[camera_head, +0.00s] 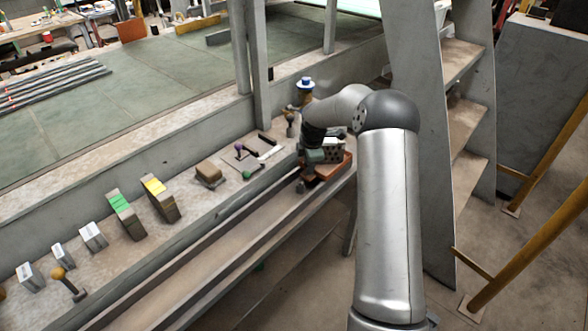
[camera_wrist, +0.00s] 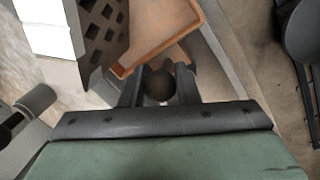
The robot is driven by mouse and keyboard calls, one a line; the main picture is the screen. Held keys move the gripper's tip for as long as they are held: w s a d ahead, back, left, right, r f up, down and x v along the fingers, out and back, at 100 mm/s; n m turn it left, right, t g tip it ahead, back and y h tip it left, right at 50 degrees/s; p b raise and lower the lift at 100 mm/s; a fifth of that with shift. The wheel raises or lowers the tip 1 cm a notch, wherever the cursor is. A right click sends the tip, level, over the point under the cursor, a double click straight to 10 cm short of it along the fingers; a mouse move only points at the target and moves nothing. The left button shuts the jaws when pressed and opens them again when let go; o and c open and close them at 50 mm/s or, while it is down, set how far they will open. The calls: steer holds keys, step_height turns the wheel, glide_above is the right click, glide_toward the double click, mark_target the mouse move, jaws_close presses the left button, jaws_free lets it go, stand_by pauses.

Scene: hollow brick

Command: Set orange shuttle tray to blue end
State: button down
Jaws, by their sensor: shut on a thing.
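The orange tray (camera_head: 337,172) is at the right end of the grey ledge in the head view, partly hidden by my arm. In the wrist view, its orange rim (camera_wrist: 152,57) is just beyond my fingers. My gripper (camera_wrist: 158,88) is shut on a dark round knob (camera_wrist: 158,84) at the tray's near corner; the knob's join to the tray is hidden. In the head view, my gripper (camera_head: 306,182) is low at the tray's left side. A blue-and-white topped piece (camera_head: 306,83) stands behind my wrist. I cannot make out a blue end mark on the tray's path.

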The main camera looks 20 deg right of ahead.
steer(key=shift+w+d+r, duration=0.1)
steer(key=shift+w+d, duration=0.1)
steer(key=shift+d, duration=0.1)
steer(key=c, duration=1.1)
jaws_free()
steer(key=shift+w+d, duration=0.1)
steer(key=shift+d, duration=0.05)
steer(key=s+r, duration=0.1)
steer(key=r, duration=0.4)
steer(key=s+r+b, duration=0.1)
steer(key=r, duration=0.5)
steer(key=s+r+b, duration=0.1)
steer(key=r, duration=0.5)
steer(key=shift+s, duration=0.25)
